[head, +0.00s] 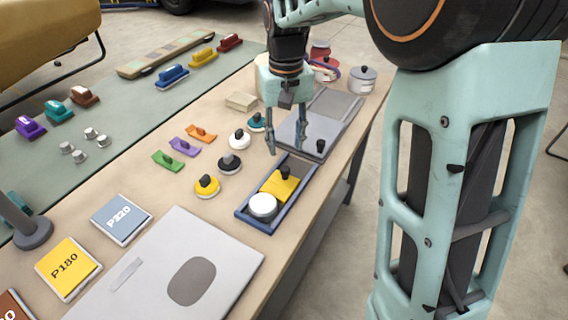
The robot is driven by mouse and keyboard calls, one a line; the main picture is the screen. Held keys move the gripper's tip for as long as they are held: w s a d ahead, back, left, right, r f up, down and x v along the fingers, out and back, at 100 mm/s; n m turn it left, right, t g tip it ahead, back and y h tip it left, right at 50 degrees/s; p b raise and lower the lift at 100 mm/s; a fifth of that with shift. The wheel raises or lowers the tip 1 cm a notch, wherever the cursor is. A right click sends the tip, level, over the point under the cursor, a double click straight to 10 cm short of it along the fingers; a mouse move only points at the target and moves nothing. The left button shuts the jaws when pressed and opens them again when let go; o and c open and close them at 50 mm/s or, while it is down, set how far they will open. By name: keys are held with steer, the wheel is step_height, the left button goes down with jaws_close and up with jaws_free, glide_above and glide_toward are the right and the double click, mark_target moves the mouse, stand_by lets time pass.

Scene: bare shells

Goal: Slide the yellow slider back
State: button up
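The yellow slider (277,189) is a flat yellow plate with a black knob (285,172) standing on it. It sits in a blue-rimmed tray (244,216) near the table's right edge. A white round lidded piece (263,206) is in the same tray, just in front of the slider. My gripper (287,150) points down with its two fingers apart and nothing seen between them. It appears above and behind the slider's knob, near the tray's far end. I cannot tell its exact height.
A grey tray with a black knob (320,146) lies just behind. Several knobbed discs, including a yellow one (207,187), lie left. A grey flat panel (190,283) lies in front. A grey lidded pot (362,79) stands at the far end. Bare tabletop shows between them.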

mark_target(285, 168)
step_height(285, 168, down, 8)
steer(key=shift+r+b, duration=0.1)
steer(key=shift+b, duration=0.2)
steer(key=shift+c, duration=0.3)
jaws_close()
